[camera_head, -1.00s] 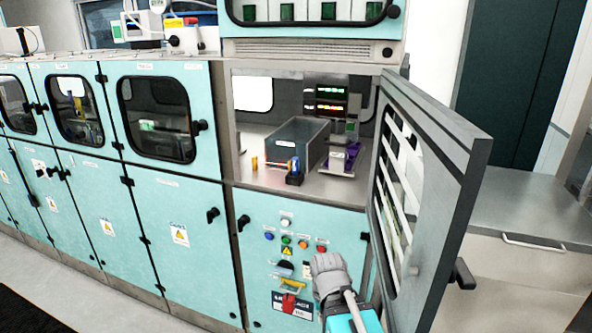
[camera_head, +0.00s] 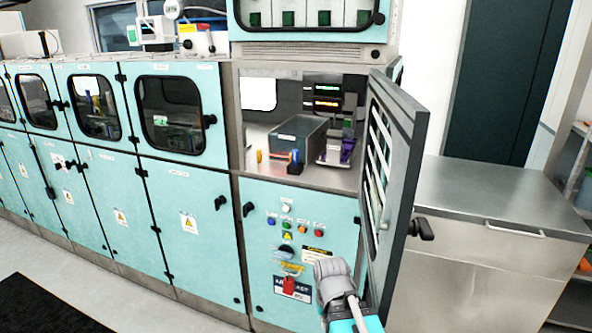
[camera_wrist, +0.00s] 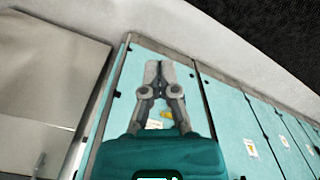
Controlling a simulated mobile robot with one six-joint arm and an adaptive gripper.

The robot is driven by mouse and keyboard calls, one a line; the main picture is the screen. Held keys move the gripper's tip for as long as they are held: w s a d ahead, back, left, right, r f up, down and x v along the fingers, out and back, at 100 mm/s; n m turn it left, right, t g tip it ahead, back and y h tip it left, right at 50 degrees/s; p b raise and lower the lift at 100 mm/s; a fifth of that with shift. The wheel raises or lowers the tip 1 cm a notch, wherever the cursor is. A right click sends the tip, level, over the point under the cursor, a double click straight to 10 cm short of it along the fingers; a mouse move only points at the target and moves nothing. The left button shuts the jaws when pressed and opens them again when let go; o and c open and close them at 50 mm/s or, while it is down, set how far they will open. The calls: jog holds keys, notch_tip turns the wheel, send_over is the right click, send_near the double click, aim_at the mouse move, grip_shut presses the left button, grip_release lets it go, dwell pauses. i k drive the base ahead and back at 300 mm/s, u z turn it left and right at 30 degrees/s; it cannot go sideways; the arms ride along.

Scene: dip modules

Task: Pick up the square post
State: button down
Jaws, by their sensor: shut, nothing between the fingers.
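The open cabinet compartment (camera_head: 263,157) holds a small upright orange piece (camera_head: 259,156) and a dark blue-and-black piece (camera_head: 295,164) in front of a grey bin (camera_head: 279,133). I cannot tell for sure which of these, if any, is the square post; they are too small. My gripper (camera_head: 332,268) is in front of the lower control panel, below and outside the compartment. In the wrist view my gripper (camera_wrist: 157,72) has its fingers together, with nothing between them. That view shows only cabinet fronts and floor, no post.
The compartment's louvred door (camera_head: 398,170) stands open to the right of the opening. A purple-and-grey device (camera_head: 338,148) is right of the bin. A steel counter (camera_head: 480,200) lies beyond the door. Buttons and a red switch (camera_head: 296,287) are on the panel by my gripper.

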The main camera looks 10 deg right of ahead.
aim_at(295, 153)
jog(key=k, duration=1.4)
jog(key=u, duration=0.35)
jog(key=i, duration=0.55)
jog(key=u, duration=0.5)
jog(key=i, duration=1.5)
jog(key=z, duration=0.75)
